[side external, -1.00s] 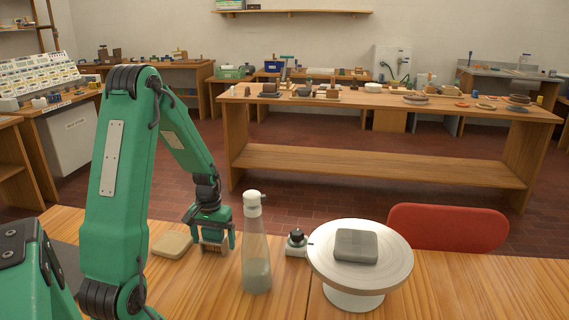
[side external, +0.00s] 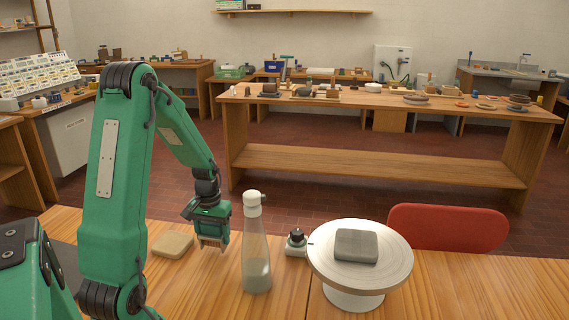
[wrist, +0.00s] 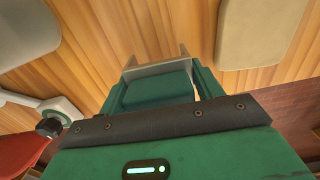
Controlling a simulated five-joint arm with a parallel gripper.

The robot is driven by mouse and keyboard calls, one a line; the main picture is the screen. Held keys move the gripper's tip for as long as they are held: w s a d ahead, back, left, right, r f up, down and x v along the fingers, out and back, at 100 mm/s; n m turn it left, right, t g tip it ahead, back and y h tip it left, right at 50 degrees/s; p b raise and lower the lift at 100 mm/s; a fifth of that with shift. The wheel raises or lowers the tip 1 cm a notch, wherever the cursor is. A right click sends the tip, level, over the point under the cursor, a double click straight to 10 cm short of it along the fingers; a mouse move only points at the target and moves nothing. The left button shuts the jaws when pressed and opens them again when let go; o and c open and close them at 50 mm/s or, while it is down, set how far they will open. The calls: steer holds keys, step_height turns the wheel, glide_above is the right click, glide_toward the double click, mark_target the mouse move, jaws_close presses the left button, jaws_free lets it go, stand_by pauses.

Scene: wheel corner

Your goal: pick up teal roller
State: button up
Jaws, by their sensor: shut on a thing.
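In the wrist view my green fingers (wrist: 160,80) flank a teal block-like part, which I take to be the teal roller (wrist: 155,92). A pale bar with two short prongs shows at its far end. My gripper is shut on it. In the side view only a pale, ribbed lower edge shows below the jaws; the teal part is hard to tell from my green gripper there.
The tan pad (side external: 173,245) lies left of my gripper. Beyond are a small white device with a black knob (side external: 297,243) and a pale turntable (side external: 392,255) bearing a grey block (side external: 356,246). A red chair (side external: 448,228) stands behind.

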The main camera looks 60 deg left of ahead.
step_height(320, 180, up, 8)
steer(key=shift+r, duration=0.25)
stand_by(0.5)
steer(key=o, duration=0.7)
steer(key=c, duration=0.9)
steer(key=shift+w+d+r+m, duration=0.15)
steer(key=shift+w+m, duration=0.15)
steer(key=shift+w, duration=0.25)
steer(key=w+d+r+m, duration=0.35)
steer(key=w+d, duration=0.25)
steer(key=w, duration=0.3)
steer(key=w+d+r+m, duration=0.2)
steer(key=w+d+m, duration=0.3)
steer(key=w, duration=0.3)
steer(key=w+d+r+m, duration=0.3)
steer(key=w+d+m, duration=0.1)
steer(key=d, duration=0.7)
steer(key=w+d+r+m, duration=0.3)
steer(key=w+d+m, duration=0.1)
steer(key=d, duration=0.7)
steer(key=shift+w+m, duration=0.35)
steer(key=shift+m, duration=0.1)
